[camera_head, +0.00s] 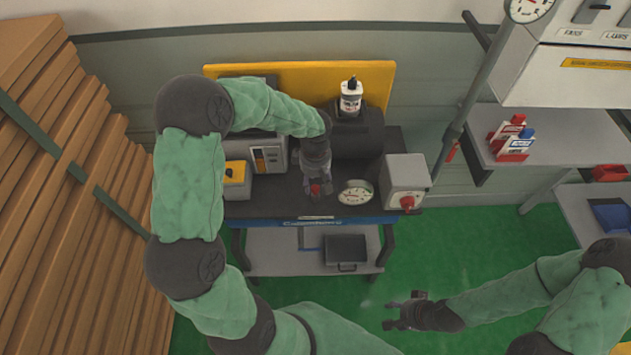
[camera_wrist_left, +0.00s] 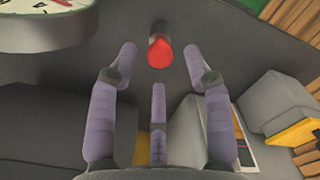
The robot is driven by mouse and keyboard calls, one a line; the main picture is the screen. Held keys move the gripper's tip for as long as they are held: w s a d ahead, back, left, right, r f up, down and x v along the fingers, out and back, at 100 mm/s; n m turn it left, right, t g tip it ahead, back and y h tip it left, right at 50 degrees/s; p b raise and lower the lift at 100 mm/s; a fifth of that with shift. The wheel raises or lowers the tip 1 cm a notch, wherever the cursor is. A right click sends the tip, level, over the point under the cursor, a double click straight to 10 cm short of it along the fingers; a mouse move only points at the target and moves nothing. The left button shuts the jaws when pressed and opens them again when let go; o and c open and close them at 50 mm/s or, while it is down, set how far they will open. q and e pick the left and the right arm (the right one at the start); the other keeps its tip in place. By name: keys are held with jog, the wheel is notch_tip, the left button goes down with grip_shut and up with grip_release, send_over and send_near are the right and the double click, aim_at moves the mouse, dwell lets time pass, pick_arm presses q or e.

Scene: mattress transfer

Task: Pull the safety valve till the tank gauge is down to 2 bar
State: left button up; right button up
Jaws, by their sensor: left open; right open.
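The safety valve, a dark stem with a red tip (camera_head: 315,190), shows on the black-topped bench at the front, just left of the tank gauge. My left gripper (camera_head: 316,182) is open close to it. In the left wrist view the red tip (camera_wrist_left: 160,53) lies between and slightly beyond the open fingertips (camera_wrist_left: 160,70), with no finger visibly touching it. The tank gauge (camera_head: 355,193) has a white round dial; its reading is too small to tell. Part of its dial (camera_wrist_left: 40,8) shows in the left wrist view, cut off. My right gripper (camera_head: 400,315) is open and empty above the green floor.
A grey box with a red knob (camera_head: 405,182) stands right of the gauge. A dark cylinder (camera_head: 358,135) with a bottle (camera_head: 350,97) on it stands behind. Stacked boards (camera_head: 70,190) fill the left. A shelf (camera_head: 565,140) is at right. The green floor (camera_head: 450,245) is clear there.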

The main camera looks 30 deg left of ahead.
aim_at(315, 187)
pick_arm(q)
notch_tip(315, 187, up, 12)
jog(key=shift+f, duration=0.25)
jog(key=shift+f, duration=0.1)
dwell(0.5)
